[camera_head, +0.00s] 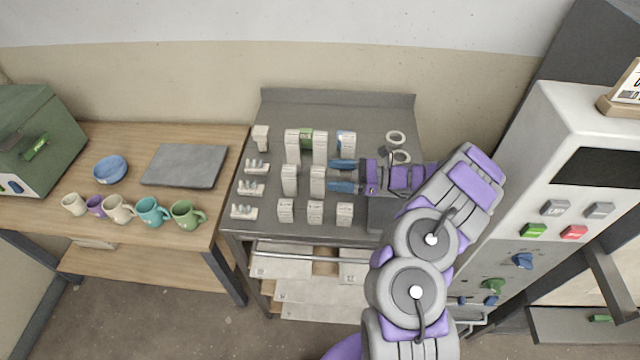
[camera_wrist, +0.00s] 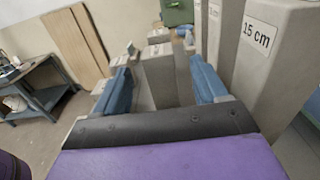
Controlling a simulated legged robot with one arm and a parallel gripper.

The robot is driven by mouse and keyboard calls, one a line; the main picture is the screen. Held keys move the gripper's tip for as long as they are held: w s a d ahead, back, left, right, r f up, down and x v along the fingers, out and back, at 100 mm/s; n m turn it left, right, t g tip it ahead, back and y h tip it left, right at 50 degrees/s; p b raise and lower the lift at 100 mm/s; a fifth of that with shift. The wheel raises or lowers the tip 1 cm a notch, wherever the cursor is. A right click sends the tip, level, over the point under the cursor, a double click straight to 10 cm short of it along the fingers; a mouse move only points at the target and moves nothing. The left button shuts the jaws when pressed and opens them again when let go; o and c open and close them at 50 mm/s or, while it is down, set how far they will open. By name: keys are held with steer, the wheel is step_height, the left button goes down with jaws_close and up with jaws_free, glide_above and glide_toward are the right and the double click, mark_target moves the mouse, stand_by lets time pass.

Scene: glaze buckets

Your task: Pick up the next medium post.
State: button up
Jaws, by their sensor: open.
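Grey-beige medium posts stand upright in the middle row on the grey metal table: one at left (camera_head: 289,179) and one to its right (camera_head: 317,180). My gripper (camera_head: 342,175) comes in from the right, roughly level, with its blue fingers open and pointing left. The right-hand medium post stands right by the fingertips. In the wrist view, a post (camera_wrist: 159,80) shows in the gap between the open fingers (camera_wrist: 160,88), with space on both sides. How far it is inside the gap is hard to tell.
Tall posts (camera_head: 292,146) stand behind, one labelled 15 cm (camera_wrist: 270,60) close to the right finger. Short posts (camera_head: 315,212) stand in front. Small pronged pieces (camera_head: 250,188) lie at left, rings (camera_head: 396,138) at back right. A wooden table (camera_head: 140,135) holds mugs.

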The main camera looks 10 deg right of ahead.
mark_target(311, 177)
steer(key=shift+a+f, duration=0.8)
steer(key=shift+w+a, duration=0.15)
steer(key=shift+a, duration=0.05)
steer(key=shift+w+d, duration=0.1)
steer(key=shift+d, duration=0.05)
steer(key=shift+w+a+b, duration=0.15)
steer(key=shift+a+b, duration=0.1)
steer(key=shift+b, duration=0.05)
steer(key=x, duration=0.3)
steer(key=b+x, duration=0.1)
steer(key=x, duration=0.2)
steer(key=shift+s, duration=0.25)
steer(key=shift+d, duration=0.55)
steer(key=c, duration=0.4)
steer(key=shift+d, duration=0.2)
steer(key=shift+c, duration=1.3)
steer(key=shift+a, duration=0.5)
steer(key=c, duration=0.5)
steer(key=shift+r, duration=0.1)
steer(key=shift+c, duration=0.6)
